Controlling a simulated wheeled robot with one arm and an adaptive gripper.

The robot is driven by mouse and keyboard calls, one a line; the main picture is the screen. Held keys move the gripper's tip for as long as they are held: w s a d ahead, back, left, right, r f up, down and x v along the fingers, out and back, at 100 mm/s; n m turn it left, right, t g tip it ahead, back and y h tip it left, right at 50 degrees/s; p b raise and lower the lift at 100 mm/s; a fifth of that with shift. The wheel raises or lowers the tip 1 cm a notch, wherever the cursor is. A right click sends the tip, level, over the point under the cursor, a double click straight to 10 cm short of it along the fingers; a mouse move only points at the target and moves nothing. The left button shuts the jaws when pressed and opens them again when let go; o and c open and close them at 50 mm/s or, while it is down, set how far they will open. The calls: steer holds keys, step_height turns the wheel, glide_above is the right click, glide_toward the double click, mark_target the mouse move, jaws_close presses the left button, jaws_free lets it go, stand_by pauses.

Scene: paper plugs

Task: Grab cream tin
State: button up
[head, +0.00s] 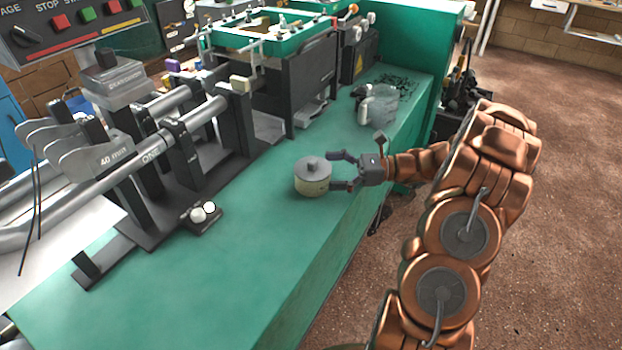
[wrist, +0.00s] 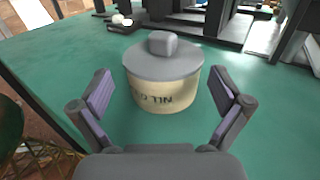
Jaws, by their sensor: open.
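The cream tin (head: 312,182) is a short round tin with a grey lid and a knob on top. It stands upright on the green bench (head: 262,265). In the wrist view the tin (wrist: 165,92) is straight ahead, with upside-down dark lettering on its cream side. My gripper (head: 338,171) is open, at the tin's right side in the head view. In the wrist view its two fingers (wrist: 163,87) are spread to the left and right of the tin's near side. I see green bench between each finger and the tin, and nothing is held.
A clear jug (head: 378,106) stands behind my gripper near the bench's right edge. A grey machine with rods (head: 165,150) fills the left side. A small dark block with white balls (head: 203,214) lies left of the tin. The front of the bench is clear.

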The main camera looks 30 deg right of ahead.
mark_target(296, 170)
steer(key=shift+x, duration=2.3)
steer(key=shift+w, duration=0.15)
steer(key=shift+c, duration=0.2)
steer(key=c, duration=0.8)
